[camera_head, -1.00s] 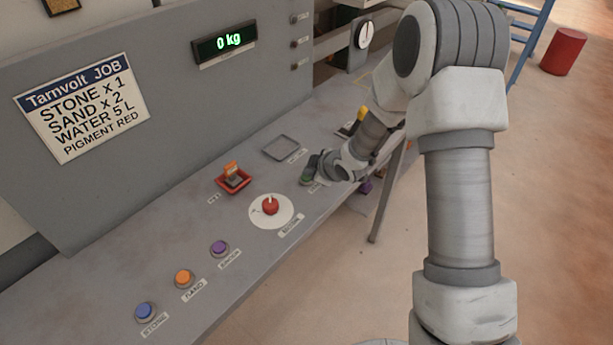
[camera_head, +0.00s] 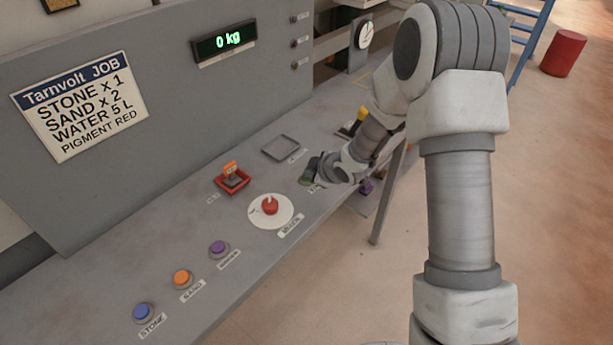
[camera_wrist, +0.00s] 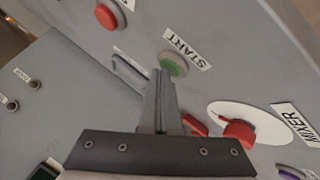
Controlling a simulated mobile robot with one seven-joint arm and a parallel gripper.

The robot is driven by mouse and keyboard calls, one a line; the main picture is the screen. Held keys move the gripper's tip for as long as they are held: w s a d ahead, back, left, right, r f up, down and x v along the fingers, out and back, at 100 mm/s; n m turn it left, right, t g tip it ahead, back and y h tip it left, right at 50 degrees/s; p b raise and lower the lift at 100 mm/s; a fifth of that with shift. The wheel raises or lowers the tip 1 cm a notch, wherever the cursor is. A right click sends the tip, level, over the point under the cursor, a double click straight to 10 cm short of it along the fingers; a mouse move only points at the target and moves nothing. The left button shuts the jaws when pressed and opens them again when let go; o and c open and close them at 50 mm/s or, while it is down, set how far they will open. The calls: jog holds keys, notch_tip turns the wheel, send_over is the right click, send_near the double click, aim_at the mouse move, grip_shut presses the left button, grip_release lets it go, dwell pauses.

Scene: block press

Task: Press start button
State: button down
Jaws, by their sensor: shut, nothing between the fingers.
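The green start button (camera_wrist: 176,67) sits on the grey console beside its START label (camera_wrist: 184,48) in the wrist view. My gripper (camera_wrist: 163,74) is shut and empty, with its fingertips at the near edge of the button and covering part of it. I cannot tell whether the tips touch it. In the head view my gripper (camera_head: 314,164) is low over the console, and only a bit of the green button (camera_head: 304,181) shows beneath it.
A red mixer knob (camera_head: 270,206) on a white disc is close by. An empty grey tray (camera_head: 281,148) lies behind. Blue (camera_head: 144,312), orange (camera_head: 182,278) and purple (camera_head: 219,248) buttons line the front. A red button (camera_wrist: 107,16) is beyond START.

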jog(key=shift+r+p, duration=0.6)
jog(key=shift+r, duration=0.3)
jog(key=shift+r, duration=0.1)
notch_tip(320, 180, up, 5)
jog(key=p, duration=0.3)
jog(key=shift+f+p, duration=0.2)
jog(key=shift+p, duration=0.1)
jog(key=shift+r, duration=0.1)
